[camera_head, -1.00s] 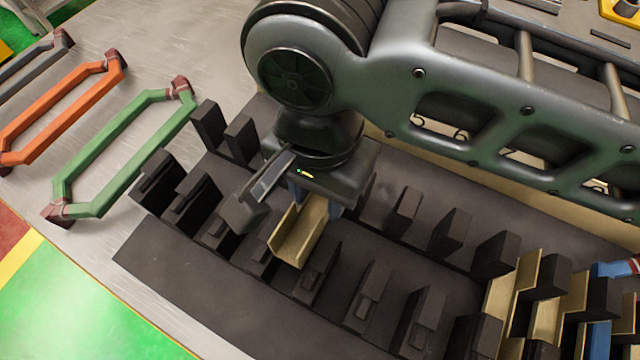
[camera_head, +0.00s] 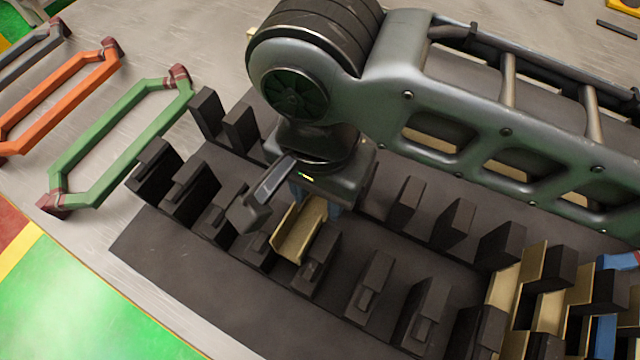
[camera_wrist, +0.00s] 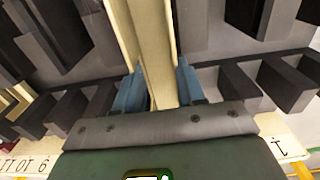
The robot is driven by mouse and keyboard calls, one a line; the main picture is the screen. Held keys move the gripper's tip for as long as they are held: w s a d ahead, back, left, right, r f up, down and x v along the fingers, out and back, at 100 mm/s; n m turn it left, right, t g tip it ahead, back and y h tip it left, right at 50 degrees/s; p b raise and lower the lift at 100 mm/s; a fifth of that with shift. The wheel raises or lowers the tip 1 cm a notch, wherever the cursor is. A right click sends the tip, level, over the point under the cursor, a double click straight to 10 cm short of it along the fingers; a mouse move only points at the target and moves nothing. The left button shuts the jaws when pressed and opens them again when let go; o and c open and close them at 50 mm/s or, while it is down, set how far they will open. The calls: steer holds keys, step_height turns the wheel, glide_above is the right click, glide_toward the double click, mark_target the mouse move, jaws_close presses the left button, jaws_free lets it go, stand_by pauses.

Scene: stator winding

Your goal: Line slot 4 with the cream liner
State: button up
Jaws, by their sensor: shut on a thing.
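The cream liner (camera_head: 297,235) is a long channel-shaped piece, held under my gripper between dark stator teeth. My gripper (camera_wrist: 155,88) is shut on the liner, with a blue finger on each side of it in the wrist view, where the liner (camera_wrist: 150,45) runs away between the fingers. The dark stator (camera_head: 200,273) has rows of upright teeth with slots between them. The liner's near end lies low between two front teeth; whether it touches the slot floor is hidden. The slot number there cannot be read.
Other cream liners (camera_head: 515,275) stand in slots at the right, with a blue piece (camera_head: 603,330) among them. Green (camera_head: 120,140), orange (camera_head: 60,95) and grey coil loops lie on the table at the left. My arm hides part of the back teeth.

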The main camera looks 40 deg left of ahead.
mark_target(319, 206)
steer(key=shift+f, duration=0.6)
steer(key=shift+f+b, duration=0.35)
steer(key=shift+s+f, duration=0.1)
steer(key=shift+f, duration=0.8)
stand_by(0.8)
steer(key=o, duration=0.9)
steer(key=shift+r+p, duration=0.85)
steer(key=shift+p, duration=0.15)
step_height(319, 206, up, 6)
steer(key=p, duration=0.5)
steer(key=shift+f+p, duration=0.25)
steer(key=shift+p, duration=0.15)
steer(key=shift+r+p, duration=0.3)
steer(key=shift+r, duration=0.65)
